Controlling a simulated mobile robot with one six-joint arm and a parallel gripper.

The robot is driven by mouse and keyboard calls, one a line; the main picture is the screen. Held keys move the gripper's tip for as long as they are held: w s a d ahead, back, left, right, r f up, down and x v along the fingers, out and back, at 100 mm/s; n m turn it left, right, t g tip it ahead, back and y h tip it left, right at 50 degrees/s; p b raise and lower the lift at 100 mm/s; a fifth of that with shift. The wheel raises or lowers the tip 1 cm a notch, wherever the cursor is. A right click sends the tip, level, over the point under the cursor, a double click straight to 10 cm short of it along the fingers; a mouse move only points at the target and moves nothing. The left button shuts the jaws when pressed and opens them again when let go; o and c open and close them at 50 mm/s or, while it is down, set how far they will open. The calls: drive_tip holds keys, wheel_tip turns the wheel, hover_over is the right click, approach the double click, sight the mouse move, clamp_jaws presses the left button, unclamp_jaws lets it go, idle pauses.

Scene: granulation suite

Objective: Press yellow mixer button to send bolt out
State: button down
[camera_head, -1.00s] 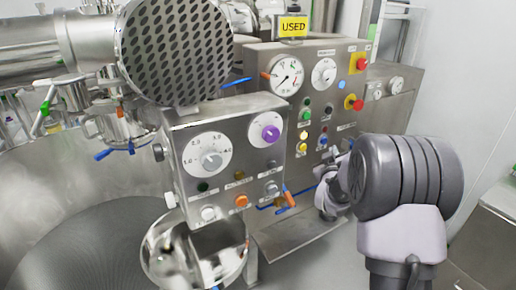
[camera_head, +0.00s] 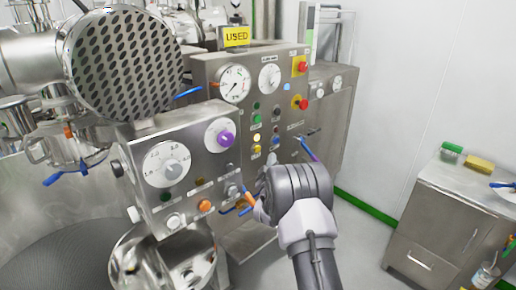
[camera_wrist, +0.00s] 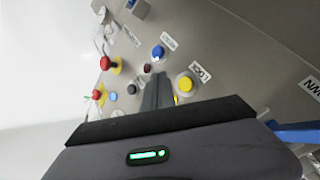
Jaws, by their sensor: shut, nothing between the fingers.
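A yellow button (camera_head: 257,137) sits on the steel control panel (camera_head: 215,75), in a column of small buttons. In the wrist view a yellow button with a pale ring (camera_wrist: 186,83) lies just right of my fingertips. A second yellow patch below it is partly hidden by the fingers. My gripper (camera_wrist: 158,77) is shut and empty, its tips pointing at the panel between the yellow button and a blue button (camera_wrist: 158,52). Contact cannot be told. In the head view my arm hides most of the gripper. No bolt is visible.
A nearer control box (camera_head: 185,165) with a purple knob (camera_head: 225,138) and an orange button (camera_head: 205,206) stands left of my arm. A steel cabinet (camera_head: 440,225) is at right, with open floor between.

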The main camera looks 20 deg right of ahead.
sight(257, 149)
drive_tip(key=shift+w+a+b, duration=0.2)
drive_tip(key=shift+w+a, duration=0.05)
drive_tip(key=shift+w, duration=0.45)
drive_tip(key=shift+w+a+b, duration=0.2)
drive_tip(key=shift+w+a, duration=0.1)
drive_tip(key=shift+w, duration=0.35)
drive_tip(key=shift+w+a+b, duration=0.2)
drive_tip(key=shift+w+a, duration=0.05)
drive_tip(key=shift+w, duration=0.45)
drive_tip(key=shift+w+f, duration=0.1)
idle(0.4)
drive_tip(key=shift+w+a+b, duration=0.1)
drive_tip(key=shift+w+b, duration=0.2)
drive_tip(key=shift+b, duration=0.15)
